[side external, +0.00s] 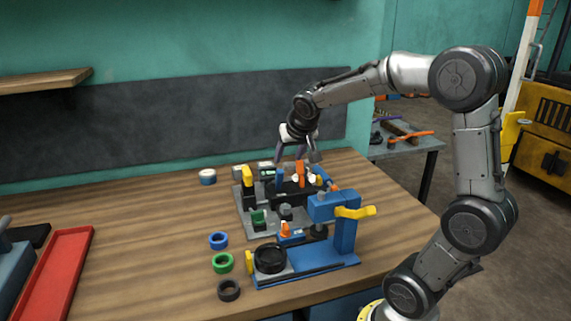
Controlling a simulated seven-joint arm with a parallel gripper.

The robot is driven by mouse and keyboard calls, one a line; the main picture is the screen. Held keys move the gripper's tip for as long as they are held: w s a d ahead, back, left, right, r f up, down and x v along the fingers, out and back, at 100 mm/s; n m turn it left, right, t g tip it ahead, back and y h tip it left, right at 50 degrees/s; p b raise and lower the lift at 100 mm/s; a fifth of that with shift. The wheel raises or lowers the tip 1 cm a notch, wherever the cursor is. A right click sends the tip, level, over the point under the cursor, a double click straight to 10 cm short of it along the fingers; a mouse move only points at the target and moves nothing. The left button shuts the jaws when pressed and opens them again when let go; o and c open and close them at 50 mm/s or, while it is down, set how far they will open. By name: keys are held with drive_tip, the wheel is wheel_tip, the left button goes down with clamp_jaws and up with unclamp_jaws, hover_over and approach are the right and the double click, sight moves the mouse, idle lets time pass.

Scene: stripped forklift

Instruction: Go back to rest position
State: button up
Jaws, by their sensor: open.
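My gripper (300,156) is in the side external view, pointing down above the back part of the stripped forklift assembly. Its jaws are open, and I cannot tell whether they touch anything. Below it are a grey base plate (244,220) with dark, blue, orange and yellow parts. My arm reaches in from the right and bends down to the gripper.
In front stands a blue press-like fixture (345,232) with a yellow lever (356,212) and a black ring (270,258). Blue (218,240), green (222,263) and black (229,290) rings lie to its left. A red tray (58,270) is far left. The wooden table's middle left is clear.

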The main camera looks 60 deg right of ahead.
drive_tip(key=shift+v, duration=0.85)
drive_tip(key=shift+a, duration=0.1)
drive_tip(key=s+a+r+n+t+y, duration=0.1)
drive_tip(key=s+a+r, duration=0.15)
drive_tip(key=a, duration=0.25)
drive_tip(key=s+a+r+n+t, duration=0.1)
drive_tip(key=a+r, duration=0.2)
drive_tip(key=a, duration=0.2)
drive_tip(key=s+a+f+n+y, duration=0.2)
drive_tip(key=s+a+f+n, duration=0.1)
drive_tip(key=s, duration=0.4)
drive_tip(key=s+a+f+n+g+y, duration=0.1)
drive_tip(key=s+a+f+n+y, duration=0.1)
drive_tip(key=s+a+f+n, duration=0.2)
drive_tip(key=s+a+f, duration=0.1)
drive_tip(key=s+a, duration=0.2)
drive_tip(key=shift+s+g, duration=0.3)
drive_tip(key=shift+s, duration=0.1)
